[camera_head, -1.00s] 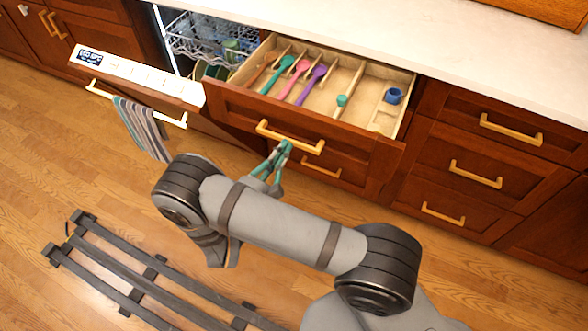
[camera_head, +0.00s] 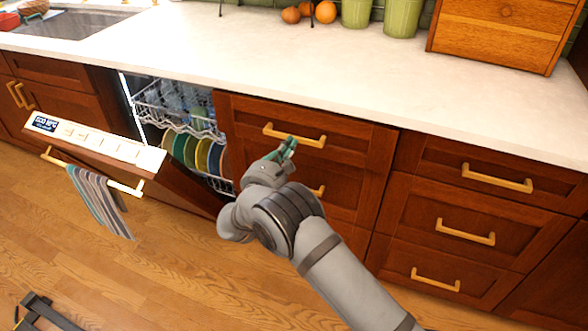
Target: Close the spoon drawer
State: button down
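The spoon drawer (camera_head: 345,137) is the top drawer just right of the dishwasher. Its wooden front sits under the counter edge, and its inside and spoons are hidden. It looks pushed in; I cannot tell whether it is fully flush. Its gold bar handle (camera_head: 295,135) faces me. My gripper (camera_head: 289,145) has teal fingertips at the drawer front, just below the handle in the picture. The fingertips look close together, but the view is too small to tell whether they are open or shut, or touching.
The dishwasher door (camera_head: 95,140) hangs partly open at left, with a striped towel (camera_head: 102,200) on its handle. Racks with plates (camera_head: 195,152) show behind it. More drawers (camera_head: 485,180) stand shut at right. The countertop (camera_head: 330,60) above is mostly clear.

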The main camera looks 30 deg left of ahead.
jog(key=w, duration=0.1)
jog(key=w+b, duration=0.1)
jog(key=w, duration=0.1)
jog(key=shift+w+a, duration=0.15)
jog(key=shift+a, duration=0.2)
jog(key=shift+r, duration=0.1)
jog(key=shift+w+r, duration=0.1)
jog(key=s+d+p, duration=0.1)
jog(key=s+d, duration=0.1)
jog(key=s, duration=1.2)
jog(key=shift+f, duration=0.2)
jog(key=w, duration=0.4)
jog(key=w+a, duration=0.1)
jog(key=w, duration=0.4)
jog(key=w+a+b, duration=0.1)
jog(key=w, duration=0.3)
jog(key=shift+w, duration=0.35)
